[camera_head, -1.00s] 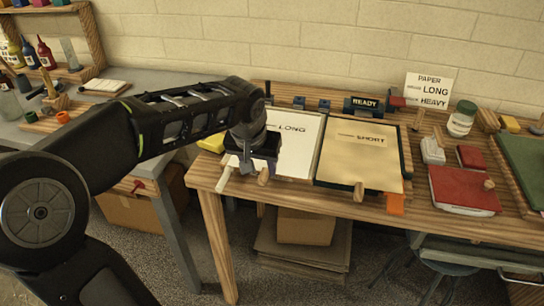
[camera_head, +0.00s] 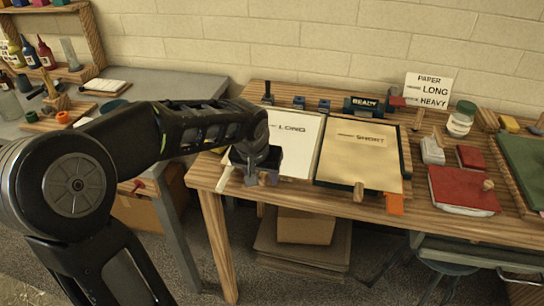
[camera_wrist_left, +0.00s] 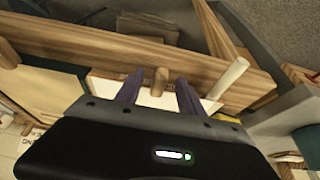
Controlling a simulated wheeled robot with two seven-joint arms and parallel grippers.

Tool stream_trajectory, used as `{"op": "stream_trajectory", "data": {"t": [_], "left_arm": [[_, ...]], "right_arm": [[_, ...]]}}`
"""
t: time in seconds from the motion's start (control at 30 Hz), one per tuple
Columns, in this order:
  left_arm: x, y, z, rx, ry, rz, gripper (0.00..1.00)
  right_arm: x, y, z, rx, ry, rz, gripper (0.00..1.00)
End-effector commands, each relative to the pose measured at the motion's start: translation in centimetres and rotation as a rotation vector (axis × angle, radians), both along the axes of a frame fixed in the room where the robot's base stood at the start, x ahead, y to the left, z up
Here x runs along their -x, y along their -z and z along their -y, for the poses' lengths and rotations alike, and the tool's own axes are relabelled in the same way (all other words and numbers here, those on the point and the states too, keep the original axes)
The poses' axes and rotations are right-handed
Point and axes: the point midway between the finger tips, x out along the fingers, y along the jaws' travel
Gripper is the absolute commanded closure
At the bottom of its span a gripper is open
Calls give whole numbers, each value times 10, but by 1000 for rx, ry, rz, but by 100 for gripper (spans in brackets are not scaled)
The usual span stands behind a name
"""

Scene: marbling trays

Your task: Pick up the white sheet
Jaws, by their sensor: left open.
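The white sheet (camera_head: 303,146), printed LONG, lies flat on the left part of the wooden bench. My left gripper (camera_head: 257,177) is over its near left corner and hides part of it. In the left wrist view the open fingers (camera_wrist_left: 159,92) straddle a wooden peg (camera_wrist_left: 160,81) at the bench's front edge, with a strip of the white sheet (camera_wrist_left: 106,88) around it. I cannot tell whether the fingers touch the sheet. My right gripper is not in view.
A tan sheet (camera_head: 358,155) printed SHORT lies right of the white one. A pale rod (camera_head: 224,180) sticks out at the bench's front left. Red book (camera_head: 463,188), jar (camera_head: 461,120) and PAPER sign (camera_head: 430,90) stand farther right. A grey table (camera_head: 180,88) is at left.

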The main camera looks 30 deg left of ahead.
Motion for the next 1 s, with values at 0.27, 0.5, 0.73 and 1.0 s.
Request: {"op": "stream_trajectory", "data": {"t": [0.27,0.5,0.73,1.0], "left_arm": [[0,0,0,0,0,0,73],[0,0,0,0,0,0,93],[0,0,0,0,0,0,100],[0,0,0,0,0,0,100]], "right_arm": [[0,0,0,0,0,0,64],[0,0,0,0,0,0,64],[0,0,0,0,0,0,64],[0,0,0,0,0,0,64]]}}
